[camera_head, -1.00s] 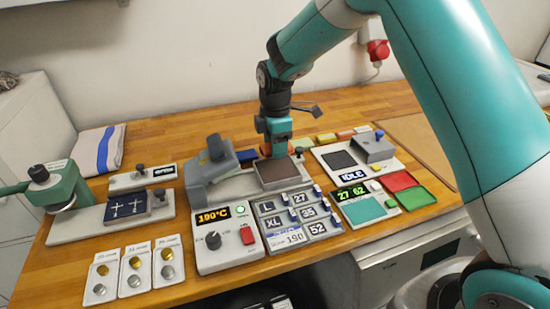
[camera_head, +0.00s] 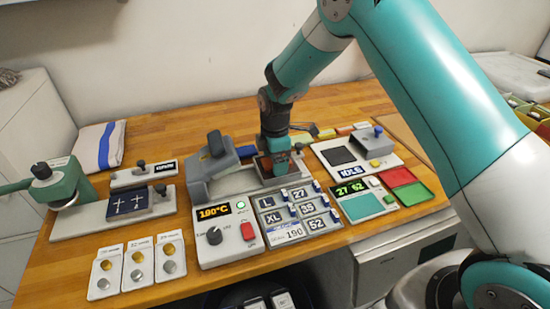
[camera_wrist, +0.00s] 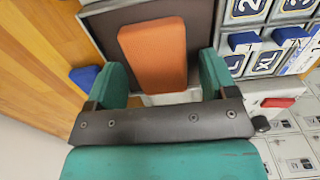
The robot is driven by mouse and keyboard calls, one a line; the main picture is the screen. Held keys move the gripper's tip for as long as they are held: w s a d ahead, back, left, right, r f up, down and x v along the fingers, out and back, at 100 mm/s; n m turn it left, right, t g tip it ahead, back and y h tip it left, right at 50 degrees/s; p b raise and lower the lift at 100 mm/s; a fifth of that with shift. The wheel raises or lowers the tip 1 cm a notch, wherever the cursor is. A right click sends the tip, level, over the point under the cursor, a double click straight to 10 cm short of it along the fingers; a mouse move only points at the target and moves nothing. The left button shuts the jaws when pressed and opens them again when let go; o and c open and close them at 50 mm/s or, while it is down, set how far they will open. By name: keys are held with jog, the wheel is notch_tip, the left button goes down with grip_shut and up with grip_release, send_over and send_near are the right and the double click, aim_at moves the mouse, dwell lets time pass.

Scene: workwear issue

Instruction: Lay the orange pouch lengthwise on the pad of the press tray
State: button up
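The orange pouch (camera_wrist: 155,52) lies on the dark brown pad (camera_wrist: 103,30) of the press tray in the wrist view. Its long side runs away from my gripper, roughly in line with the pad's side edges. My gripper (camera_wrist: 162,68) has its two teal fingers spread on either side of the pouch's near end. A gap shows at the right finger; the left finger is very close to the pouch's edge. In the head view my gripper (camera_head: 277,160) is low over the tray pad (camera_head: 262,170) and hides most of the pouch.
The grey press head (camera_head: 213,160) is raised just left of the tray. The control box (camera_head: 227,230) and the size label rack (camera_head: 295,214) stand in front. A second unit (camera_head: 345,157) is to the right.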

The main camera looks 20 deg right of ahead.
jog(key=shift+r, duration=0.1)
notch_tip(320, 180, up, 12)
jog(key=b, duration=0.3)
jog(key=s+a+r+m+y, duration=0.1)
jog(key=s+r+m, duration=0.1)
jog(key=s, duration=0.8)
jog(key=s+a+r+m+y, duration=0.1)
jog(key=s+m, duration=0.4)
jog(key=s, duration=0.6)
jog(key=s+a+r+m+y, duration=0.2)
jog(key=s+r+m, duration=0.2)
jog(key=s, duration=0.7)
jog(key=shift+a+r, duration=0.3)
jog(key=shift+r, duration=0.25)
